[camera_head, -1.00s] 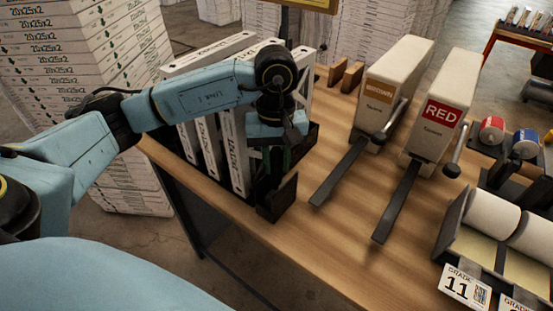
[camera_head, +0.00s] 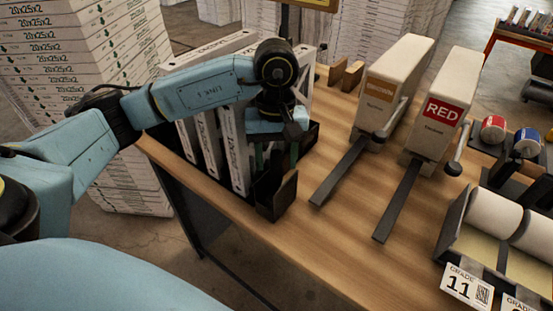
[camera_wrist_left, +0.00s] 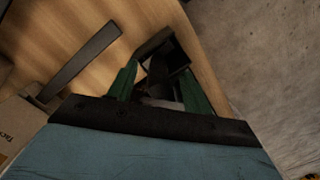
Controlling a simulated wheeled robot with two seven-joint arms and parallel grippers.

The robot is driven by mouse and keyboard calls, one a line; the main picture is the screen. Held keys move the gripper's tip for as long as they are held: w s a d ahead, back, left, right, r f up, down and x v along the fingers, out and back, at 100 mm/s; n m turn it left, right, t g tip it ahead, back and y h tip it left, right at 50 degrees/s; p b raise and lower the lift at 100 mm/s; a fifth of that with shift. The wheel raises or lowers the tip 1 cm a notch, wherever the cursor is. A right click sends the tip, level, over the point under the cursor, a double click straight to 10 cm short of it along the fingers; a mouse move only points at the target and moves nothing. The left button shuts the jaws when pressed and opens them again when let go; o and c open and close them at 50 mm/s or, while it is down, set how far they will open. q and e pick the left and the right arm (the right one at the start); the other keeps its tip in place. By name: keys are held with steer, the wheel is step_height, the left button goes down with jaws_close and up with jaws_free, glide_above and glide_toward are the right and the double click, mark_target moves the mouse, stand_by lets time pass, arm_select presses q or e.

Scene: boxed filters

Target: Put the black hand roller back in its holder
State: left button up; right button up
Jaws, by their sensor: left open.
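My left gripper (camera_head: 277,158) hangs from the wrist over the near left part of the table, just above a small black open-topped holder (camera_head: 279,198). In the left wrist view the two green fingers (camera_wrist_left: 160,82) are apart, with the holder (camera_wrist_left: 176,54) just beyond their tips. A dark shape (camera_wrist_left: 160,72) shows between the fingers, at the holder's mouth. It may be the black hand roller, but it is too dark to tell, or to tell whether it touches a finger. My right gripper is not in view.
Boxed filters (camera_head: 207,147) stand upright close behind and left of my gripper. Beige dispensers labelled BROWN (camera_head: 379,88) and RED (camera_head: 443,108) have dark arms reaching forward. White rolls (camera_head: 493,216) lie at the right. Bare wood (camera_head: 330,235) lies right of the holder.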

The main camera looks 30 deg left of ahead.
arm_select(q)
step_height(320, 180, up, 12)
steer(key=shift+w+a+r, duration=0.2)
steer(key=shift+w+a, duration=0.2)
steer(key=shift+w, duration=0.05)
stand_by(0.4)
